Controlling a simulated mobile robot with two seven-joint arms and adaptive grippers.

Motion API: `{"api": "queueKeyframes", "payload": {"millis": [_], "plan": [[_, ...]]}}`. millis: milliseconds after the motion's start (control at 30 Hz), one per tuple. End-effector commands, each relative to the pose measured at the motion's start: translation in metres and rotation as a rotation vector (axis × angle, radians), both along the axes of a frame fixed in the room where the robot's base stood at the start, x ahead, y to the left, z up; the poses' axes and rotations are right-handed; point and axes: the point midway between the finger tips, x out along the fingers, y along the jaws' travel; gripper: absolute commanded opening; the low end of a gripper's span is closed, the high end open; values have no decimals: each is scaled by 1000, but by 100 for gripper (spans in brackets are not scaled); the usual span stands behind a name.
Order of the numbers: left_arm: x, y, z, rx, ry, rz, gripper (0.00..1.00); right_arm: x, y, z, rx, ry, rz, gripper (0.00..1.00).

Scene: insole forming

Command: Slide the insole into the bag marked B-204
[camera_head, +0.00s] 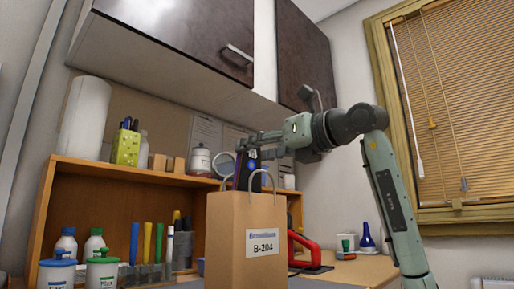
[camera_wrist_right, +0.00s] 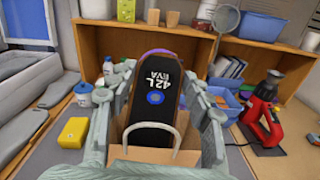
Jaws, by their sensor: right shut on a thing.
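The brown paper bag (camera_head: 238,219) with a white label reading B-204 stands upright in the middle of the head view, its handles up. My right gripper (camera_head: 258,146) is above the bag opening, shut on the dark insole (camera_head: 242,170). The insole hangs upright at the bag's mouth, and its lower end is hidden behind the bag's front. In the right wrist view the insole (camera_wrist_right: 155,90), black with "42L EVA" and a blue dot, is between the fingers, with a bag handle (camera_wrist_right: 150,131) in front of its lower part. My left gripper is not in view.
A wooden shelf (camera_head: 140,176) stands behind, with bottles and colored tools. White jars (camera_head: 57,274) stand at the front left. A red tool (camera_wrist_right: 264,110) is right of the bag, and a yellow block (camera_wrist_right: 73,132) is left of it. Dark cabinets (camera_head: 180,38) hang above.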

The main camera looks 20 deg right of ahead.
Motion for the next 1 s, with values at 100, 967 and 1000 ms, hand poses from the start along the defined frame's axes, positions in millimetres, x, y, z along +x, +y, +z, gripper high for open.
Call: {"api": "queueKeyframes", "payload": {"millis": [100,967,1000], "plan": [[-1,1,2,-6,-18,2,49,0,-1,-2,0,-1,0,27],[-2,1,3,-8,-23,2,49,-1,-2,-2,0,0,0,74],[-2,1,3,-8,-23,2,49,-4,-3,-2,0,-1,-1,74]]}}
